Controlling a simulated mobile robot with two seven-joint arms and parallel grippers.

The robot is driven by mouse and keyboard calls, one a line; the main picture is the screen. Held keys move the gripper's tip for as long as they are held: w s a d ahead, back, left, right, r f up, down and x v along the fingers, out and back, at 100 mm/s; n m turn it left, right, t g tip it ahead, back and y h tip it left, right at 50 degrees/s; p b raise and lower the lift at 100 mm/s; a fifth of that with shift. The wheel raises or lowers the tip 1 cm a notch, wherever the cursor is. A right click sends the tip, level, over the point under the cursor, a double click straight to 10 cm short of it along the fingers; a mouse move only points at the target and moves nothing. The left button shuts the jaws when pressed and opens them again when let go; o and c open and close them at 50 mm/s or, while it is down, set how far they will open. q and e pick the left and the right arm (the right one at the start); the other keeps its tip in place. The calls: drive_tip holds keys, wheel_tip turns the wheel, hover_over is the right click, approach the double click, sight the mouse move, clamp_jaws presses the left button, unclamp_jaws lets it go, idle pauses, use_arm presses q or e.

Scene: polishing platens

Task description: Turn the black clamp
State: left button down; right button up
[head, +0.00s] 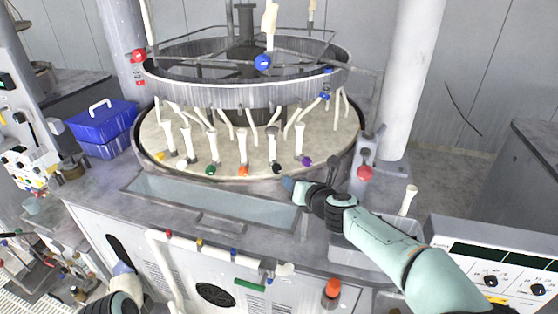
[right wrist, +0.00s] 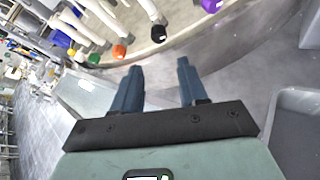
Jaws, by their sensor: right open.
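The black clamp (head: 277,168) sits at the front rim of the round platen, between an orange and a purple one. It also shows in the right wrist view (right wrist: 158,34), beyond my fingertips. My right gripper (head: 288,184) is just in front of the platen rim, near the black and purple clamps. In the right wrist view my right gripper (right wrist: 157,72) is open and empty, with its blue fingers apart and short of the black clamp. My left gripper (head: 122,268) is low at the left, partly seen; its jaws cannot be made out.
A purple clamp (head: 306,161), an orange clamp (head: 243,171) and a green clamp (head: 210,169) share the rim. A shallow trough (head: 200,196) lies in front of the platen. A blue box (head: 103,130) stands at left. A grey tray (right wrist: 298,125) is at right.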

sight(278, 171)
drive_tip(key=p+x, duration=0.2)
drive_tip(key=x, duration=0.9)
drive_tip(key=shift+w+a+r, duration=0.1)
drive_tip(key=shift+w+a, duration=0.05)
drive_tip(key=shift+w, duration=0.05)
drive_tip(key=shift+w+a+f, duration=0.25)
drive_tip(key=shift+w+f, duration=0.1)
drive_tip(key=shift+w, duration=0.25)
use_arm(q)
drive_tip(key=shift+t, duration=0.3)
drive_tip(key=w+r, duration=0.3)
use_arm(e)
drive_tip(key=shift+s, duration=0.1)
drive_tip(key=shift+c, duration=0.3)
drive_tip(key=c, duration=0.7)
